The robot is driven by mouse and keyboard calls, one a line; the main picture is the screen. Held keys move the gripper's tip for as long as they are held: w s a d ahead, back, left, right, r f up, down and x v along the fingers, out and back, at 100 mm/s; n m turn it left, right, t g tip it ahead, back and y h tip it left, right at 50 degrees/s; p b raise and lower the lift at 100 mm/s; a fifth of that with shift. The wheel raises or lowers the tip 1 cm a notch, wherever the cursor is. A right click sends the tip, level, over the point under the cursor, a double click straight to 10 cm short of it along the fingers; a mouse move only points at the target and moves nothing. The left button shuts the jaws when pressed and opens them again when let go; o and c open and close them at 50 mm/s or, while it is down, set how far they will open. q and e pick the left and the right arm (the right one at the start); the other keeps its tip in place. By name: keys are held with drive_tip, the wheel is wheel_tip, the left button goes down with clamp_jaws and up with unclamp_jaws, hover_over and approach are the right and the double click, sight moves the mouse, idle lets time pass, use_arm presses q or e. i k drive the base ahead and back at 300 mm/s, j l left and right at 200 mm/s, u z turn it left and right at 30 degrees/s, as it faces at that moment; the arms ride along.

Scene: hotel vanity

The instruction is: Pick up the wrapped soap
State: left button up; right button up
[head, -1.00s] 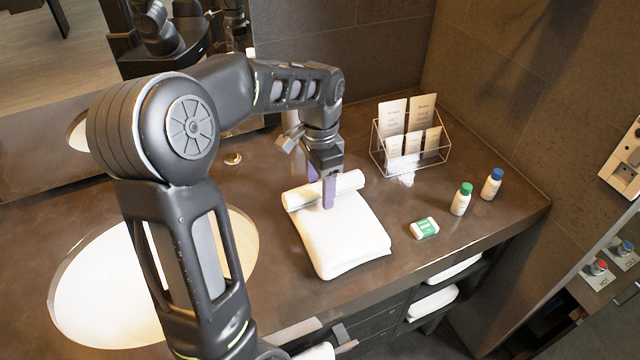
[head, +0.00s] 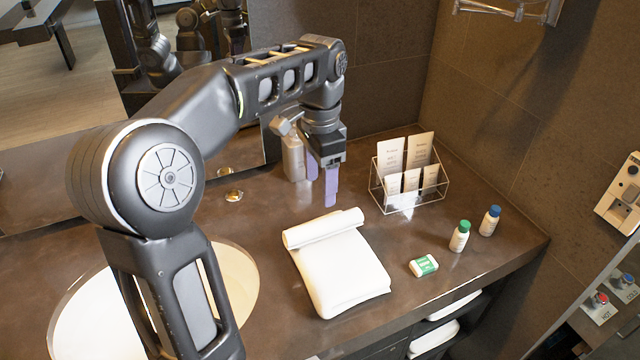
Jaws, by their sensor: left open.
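The wrapped soap (head: 423,266) is a small white block with a green band. It lies on the brown counter, right of the folded white towel and in front of the small bottles. My left gripper (head: 321,192) has pale purple fingers pointing down. It is open and empty, above the counter behind the rolled towel, up and to the left of the soap and well apart from it. My right gripper is not in view.
A folded towel (head: 345,275) with a rolled towel (head: 323,228) on it lies left of the soap. A wire rack (head: 410,203) of packets stands behind. A green-capped bottle (head: 459,238) and blue-capped bottle (head: 490,221) stand to the right. The sink (head: 235,270) is at left.

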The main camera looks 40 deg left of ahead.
sight(422, 266)
drive_tip(key=i+l+u, duration=0.1)
drive_tip(key=l, duration=0.25)
drive_tip(key=i+l, duration=0.25)
drive_tip(key=l, duration=0.15)
drive_tip(key=i+l+u, duration=0.15)
drive_tip(key=l, duration=0.25)
